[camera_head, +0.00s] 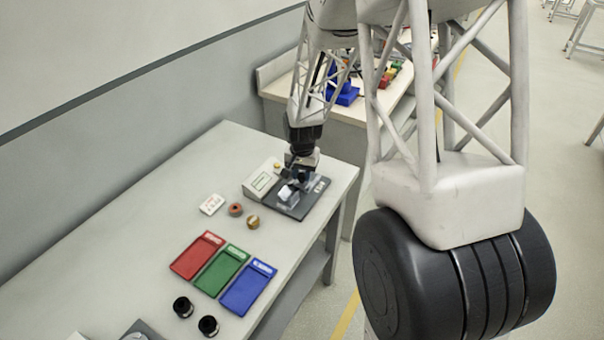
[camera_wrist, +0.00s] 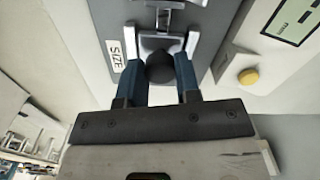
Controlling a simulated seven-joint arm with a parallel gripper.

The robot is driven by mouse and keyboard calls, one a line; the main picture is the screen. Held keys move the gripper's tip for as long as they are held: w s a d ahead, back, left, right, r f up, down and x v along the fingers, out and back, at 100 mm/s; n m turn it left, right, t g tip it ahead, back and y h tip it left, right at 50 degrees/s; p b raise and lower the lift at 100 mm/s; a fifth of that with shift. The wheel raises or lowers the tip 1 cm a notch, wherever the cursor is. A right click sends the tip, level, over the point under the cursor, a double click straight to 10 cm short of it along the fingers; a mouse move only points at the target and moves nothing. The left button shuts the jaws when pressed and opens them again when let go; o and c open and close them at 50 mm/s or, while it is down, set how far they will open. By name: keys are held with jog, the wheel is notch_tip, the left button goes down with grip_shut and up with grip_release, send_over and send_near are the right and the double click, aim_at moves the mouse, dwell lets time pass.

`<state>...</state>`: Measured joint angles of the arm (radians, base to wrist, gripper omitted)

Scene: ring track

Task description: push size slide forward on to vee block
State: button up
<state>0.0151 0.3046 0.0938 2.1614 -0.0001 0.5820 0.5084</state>
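The size slide (camera_wrist: 190,42) is a silver carriage with a round black knob (camera_wrist: 160,68), beside a SIZE label on a dark grey base plate (camera_head: 293,207). My gripper (camera_wrist: 160,72) has its two blue fingers on either side of the knob, with no clear gap showing, and seems shut on it. In the head view my gripper (camera_head: 302,173) is low over the far part of the plate. A pale metal piece, perhaps the vee block (camera_head: 287,194), stands in front of it. Part of a metal fixture shows past the slide at the wrist view's top edge.
A gauge box with a display (camera_head: 263,180) and yellow button (camera_wrist: 248,76) stands close beside the plate. Nearer are a white card (camera_head: 211,204), two small rings, red (camera_head: 197,255), green (camera_head: 220,270) and blue (camera_head: 248,287) trays, and two black spools. The plate lies near the table's right edge.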

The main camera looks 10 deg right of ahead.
aim_at(300, 186)
grip_shut()
jog(key=shift+s+a, duration=0.55)
jog(key=o, duration=0.7)
grip_release()
jog(key=shift+r, duration=0.15)
jog(key=shift+r, duration=3.8)
